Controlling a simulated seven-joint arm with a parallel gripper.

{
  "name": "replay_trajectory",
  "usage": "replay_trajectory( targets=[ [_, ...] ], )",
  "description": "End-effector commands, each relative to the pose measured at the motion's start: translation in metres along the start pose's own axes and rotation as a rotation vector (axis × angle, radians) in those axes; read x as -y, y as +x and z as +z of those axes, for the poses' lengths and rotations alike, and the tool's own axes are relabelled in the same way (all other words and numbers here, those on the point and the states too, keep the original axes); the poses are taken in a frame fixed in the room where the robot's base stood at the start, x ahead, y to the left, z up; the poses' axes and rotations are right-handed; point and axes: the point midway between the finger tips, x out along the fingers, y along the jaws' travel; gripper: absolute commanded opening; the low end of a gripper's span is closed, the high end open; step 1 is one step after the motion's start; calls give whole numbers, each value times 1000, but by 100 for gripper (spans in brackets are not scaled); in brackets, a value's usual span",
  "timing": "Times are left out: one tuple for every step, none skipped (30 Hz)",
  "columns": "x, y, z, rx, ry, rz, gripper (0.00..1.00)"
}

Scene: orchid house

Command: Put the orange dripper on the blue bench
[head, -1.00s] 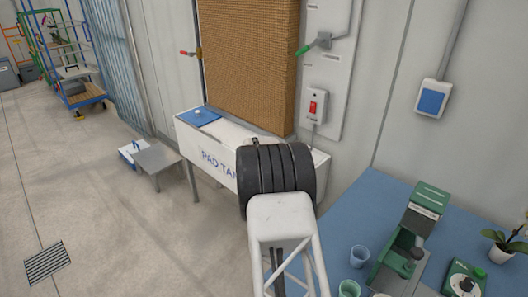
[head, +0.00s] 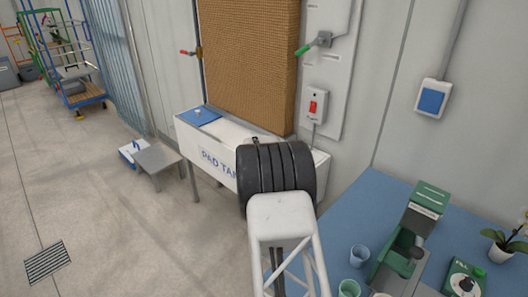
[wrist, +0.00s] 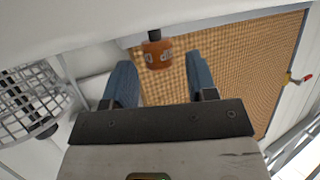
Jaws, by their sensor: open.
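The orange dripper (wrist: 157,54) shows in the wrist view as a small orange-brown body with pale marks, below a dark cap near a white edge. My gripper (wrist: 160,68) has two blue fingers spread apart, and the dripper appears between their tips with gaps on both sides. I cannot tell how far beyond the tips it is. In the head view the dripper does not show, and my gripper is hidden behind my arm. The blue bench (head: 345,210) is at the lower right of the head view.
On the bench stand two cups (head: 359,255), a green device (head: 411,235), a green box (head: 463,278) and a potted orchid (head: 503,243). The white pad tank (head: 230,150) stands below the brown pad (head: 247,65).

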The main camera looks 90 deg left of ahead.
Motion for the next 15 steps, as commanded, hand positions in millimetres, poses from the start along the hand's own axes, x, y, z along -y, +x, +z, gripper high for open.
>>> replay_trajectory(
  targets=[
    [0, -2, 0, 0, 0, 0, 52],
    [0, -3, 0, 0, 0, 0, 52],
    [0, -5, 0, 1, -1, 0, 52],
    [0, -6, 0, 1, -1, 0, 52],
    [0, -8, 0, 1, -1, 0, 52],
    [0, -10, 0, 1, -1, 0, 52],
    [0, -12, 0, 1, -1, 0, 52],
    [0, -14, 0, 1, -1, 0, 52],
    [0, -17, 0, 1, -1, 0, 52],
    [0, -18, 0, 1, 0, 0, 52],
    [0, -20, 1, 1, 0, 0, 52],
    [0, -23, 0, 1, 0, 0, 52],
    [0, -25, 0, 0, 0, 0, 52],
    [0, -27, 0, 0, -1, 0, 52],
    [0, -29, 0, 0, -1, 0, 52]
  ],
)
